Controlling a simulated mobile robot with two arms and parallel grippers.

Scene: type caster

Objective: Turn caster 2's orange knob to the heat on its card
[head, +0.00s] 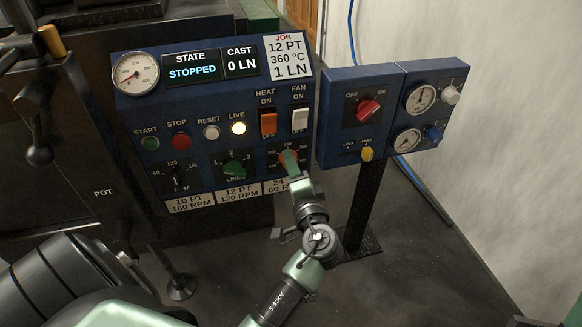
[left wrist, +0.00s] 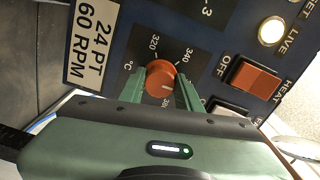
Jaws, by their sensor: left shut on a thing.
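The caster's blue panel (head: 205,95) carries a job card (head: 287,57) reading 12 PT, 360 °C, 1 LN. The orange knob (left wrist: 161,78) sits on a black dial with 320 and 340 legible in the left wrist view. Its white mark points down in that view, toward a number partly hidden by my gripper. My left gripper (left wrist: 162,92) has its green fingers on either side of the knob, shut on it. In the head view my left gripper (head: 289,162) covers most of the knob.
Above the knob are the orange heat switch (head: 268,123) and white fan switch (head: 300,119). The green line knob (head: 234,169) is to its left. A second blue box (head: 345,125) with a red knob (head: 368,110) stands close right on a post.

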